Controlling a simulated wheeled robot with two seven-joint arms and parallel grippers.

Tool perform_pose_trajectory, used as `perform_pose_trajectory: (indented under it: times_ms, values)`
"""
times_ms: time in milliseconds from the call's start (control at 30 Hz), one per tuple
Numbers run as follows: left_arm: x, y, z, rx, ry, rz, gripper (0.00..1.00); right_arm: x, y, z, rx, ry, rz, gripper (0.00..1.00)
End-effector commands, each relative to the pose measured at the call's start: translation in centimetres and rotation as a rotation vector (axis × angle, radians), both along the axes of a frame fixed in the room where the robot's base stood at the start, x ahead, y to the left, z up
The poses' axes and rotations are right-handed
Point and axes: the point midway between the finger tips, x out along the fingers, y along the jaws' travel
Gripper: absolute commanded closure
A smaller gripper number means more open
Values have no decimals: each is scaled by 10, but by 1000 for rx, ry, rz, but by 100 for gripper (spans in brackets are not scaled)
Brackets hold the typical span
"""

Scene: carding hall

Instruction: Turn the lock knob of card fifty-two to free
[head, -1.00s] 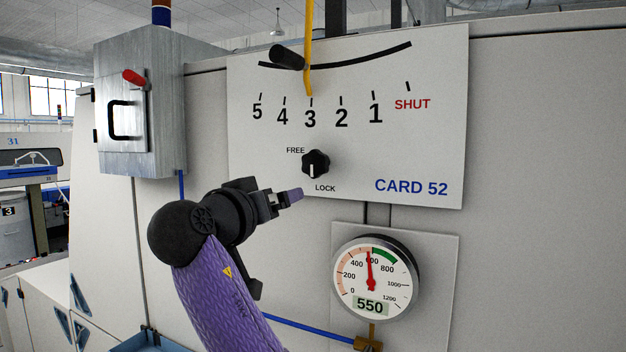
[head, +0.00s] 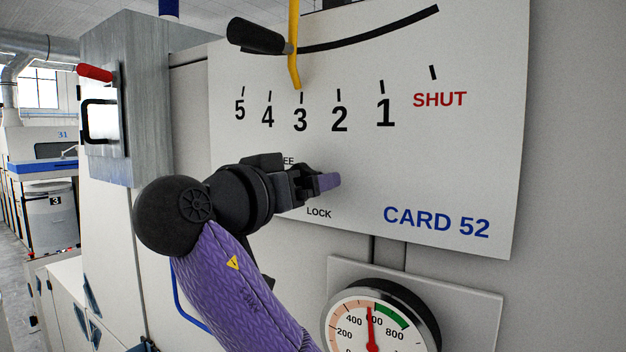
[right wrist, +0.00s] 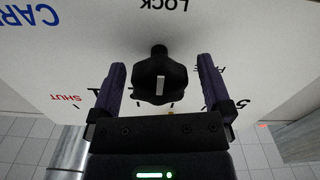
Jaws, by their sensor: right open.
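The lock knob (right wrist: 146,84) of card fifty-two is black and lobed with a white pointer line. In the right wrist view, which is upside down, this line lies along the direction of the word LOCK. My right gripper (head: 326,182) is open in front of the panel, its purple fingers on both sides of the knob with small gaps. In the head view the gripper hides the knob and part of the word FREE. The white CARD 52 panel (head: 440,165) carries both labels. My left gripper is not in view.
A black-handled lever (head: 256,37) and a yellow pointer (head: 295,60) at 3 are above the knob. A pressure gauge (head: 380,320) is below right. A grey box (head: 140,100) with a red handle (head: 95,73) stands out at the left.

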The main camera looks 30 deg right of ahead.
Motion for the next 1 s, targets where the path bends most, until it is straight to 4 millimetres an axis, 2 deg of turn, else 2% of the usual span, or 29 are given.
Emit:
perform_pose_trajectory:
  times_ms: [200,600,633,1000]
  values:
    - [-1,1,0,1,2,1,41,0,0,0,-1,0,0,2]
    - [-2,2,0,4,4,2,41,0,0,0,0,1,0,87]
    - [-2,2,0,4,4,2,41,0,0,0,0,1,0,91]
    - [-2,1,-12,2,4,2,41,0,0,-3,31,-73,1,91]
